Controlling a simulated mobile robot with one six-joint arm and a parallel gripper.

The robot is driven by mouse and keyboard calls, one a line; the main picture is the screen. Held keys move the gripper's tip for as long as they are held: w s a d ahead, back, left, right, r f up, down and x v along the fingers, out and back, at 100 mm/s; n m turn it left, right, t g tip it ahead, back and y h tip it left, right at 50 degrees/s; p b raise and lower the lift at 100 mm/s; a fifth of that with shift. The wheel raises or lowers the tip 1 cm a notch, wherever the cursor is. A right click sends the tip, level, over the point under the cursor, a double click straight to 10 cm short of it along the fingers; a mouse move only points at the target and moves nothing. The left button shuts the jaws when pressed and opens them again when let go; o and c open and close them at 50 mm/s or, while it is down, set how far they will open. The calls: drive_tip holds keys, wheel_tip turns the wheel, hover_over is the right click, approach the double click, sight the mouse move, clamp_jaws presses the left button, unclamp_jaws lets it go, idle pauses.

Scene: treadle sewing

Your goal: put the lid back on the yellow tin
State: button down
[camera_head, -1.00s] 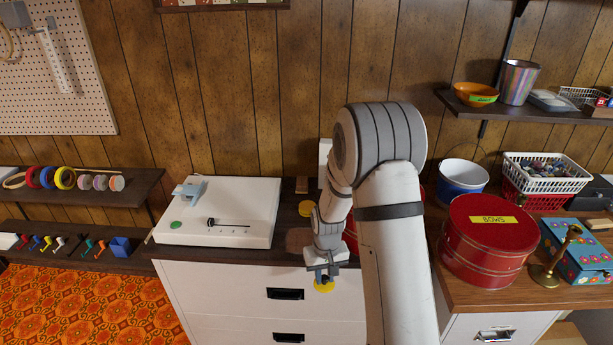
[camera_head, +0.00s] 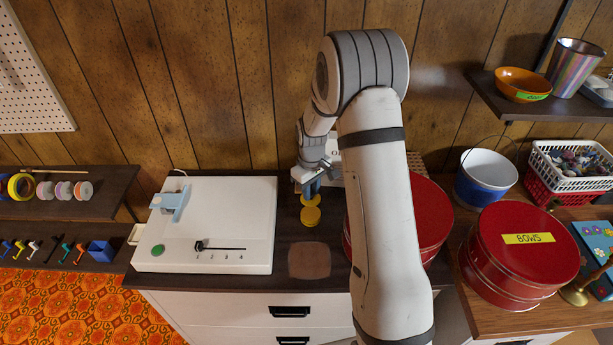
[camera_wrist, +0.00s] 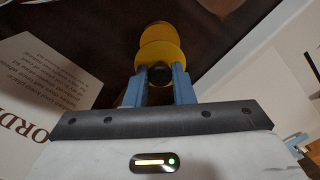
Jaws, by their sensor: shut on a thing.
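The yellow tin (camera_head: 310,217) stands on the dark cabinet top in the head view, right of the white machine. My gripper (camera_head: 312,187) is shut on the yellow lid (camera_head: 311,200), just above or behind the tin in the picture. In the wrist view my blue fingers (camera_wrist: 160,86) are on either side of the lid's dark knob (camera_wrist: 159,74). The yellow lid (camera_wrist: 165,54) shows beyond them, with the yellow tin (camera_wrist: 158,31) farther off. I cannot tell whether lid and tin touch.
A white machine (camera_head: 225,215) with a slider stands left of the tin. A brown patch (camera_head: 309,261) lies in front of it. A red round tin (camera_head: 428,215) stands to the right, partly behind my arm. A printed white card (camera_wrist: 35,95) is close by in the wrist view.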

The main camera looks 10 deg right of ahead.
drive_tip(key=shift+f+b, duration=1.95)
drive_tip(key=shift+f, duration=1.2)
drive_tip(key=shift+b, duration=0.3)
drive_tip(key=shift+f+b, duration=0.15)
drive_tip(key=shift+b, duration=0.25)
drive_tip(key=shift+s, duration=0.1)
idle(0.3)
drive_tip(key=c, duration=0.7)
unclamp_jaws()
drive_tip(key=shift+r+p, duration=1.9)
drive_tip(key=shift+r, duration=1.65)
